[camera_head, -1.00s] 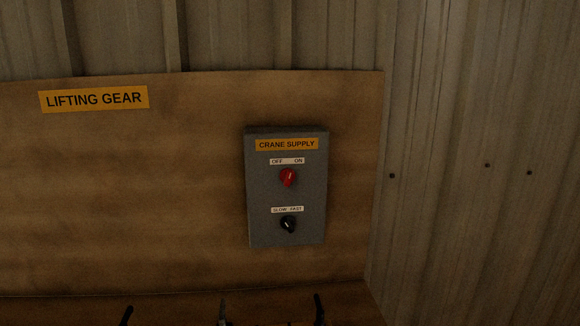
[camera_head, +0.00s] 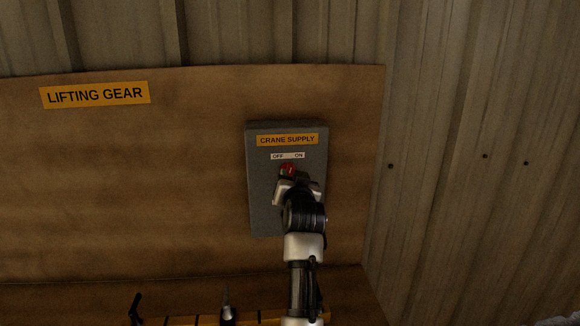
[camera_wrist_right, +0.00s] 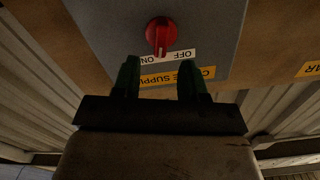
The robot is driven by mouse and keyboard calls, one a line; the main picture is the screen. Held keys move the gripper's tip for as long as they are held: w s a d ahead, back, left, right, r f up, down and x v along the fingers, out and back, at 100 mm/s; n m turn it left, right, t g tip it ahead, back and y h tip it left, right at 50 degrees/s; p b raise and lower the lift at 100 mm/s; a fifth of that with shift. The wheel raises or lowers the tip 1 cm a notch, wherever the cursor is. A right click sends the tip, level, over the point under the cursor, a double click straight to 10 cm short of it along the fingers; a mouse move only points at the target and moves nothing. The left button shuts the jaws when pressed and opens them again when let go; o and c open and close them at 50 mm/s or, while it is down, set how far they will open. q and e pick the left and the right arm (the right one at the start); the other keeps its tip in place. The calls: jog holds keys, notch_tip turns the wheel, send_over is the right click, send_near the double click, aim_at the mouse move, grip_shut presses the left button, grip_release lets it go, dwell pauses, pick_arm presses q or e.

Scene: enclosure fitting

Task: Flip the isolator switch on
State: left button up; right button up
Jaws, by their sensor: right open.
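The isolator switch is a red rotary knob (camera_head: 287,168) on a grey box labelled CRANE SUPPLY (camera_head: 262,200), under a white OFF/ON label (camera_head: 287,156). In the right wrist view, upside down, the red knob (camera_wrist_right: 161,33) shows a pale pointer mark towards the label; I cannot tell which word it favours. My right gripper (camera_head: 287,184) is at the knob's lower side in the head view. In the wrist view its dark fingers (camera_wrist_right: 160,67) are open, empty and short of the knob, with a gap between. My left gripper is not in view.
The box is mounted on a brown board (camera_head: 150,180) with a LIFTING GEAR sign (camera_head: 95,95). Corrugated metal wall (camera_head: 470,200) lies behind and to the right. Dark items (camera_head: 136,309) stand along the bottom edge. My arm hides the lower black SLOW/FAST knob.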

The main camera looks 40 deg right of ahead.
aim_at(290, 171)
jog(key=shift+p+x, duration=0.75)
jog(key=shift+x, duration=1.95)
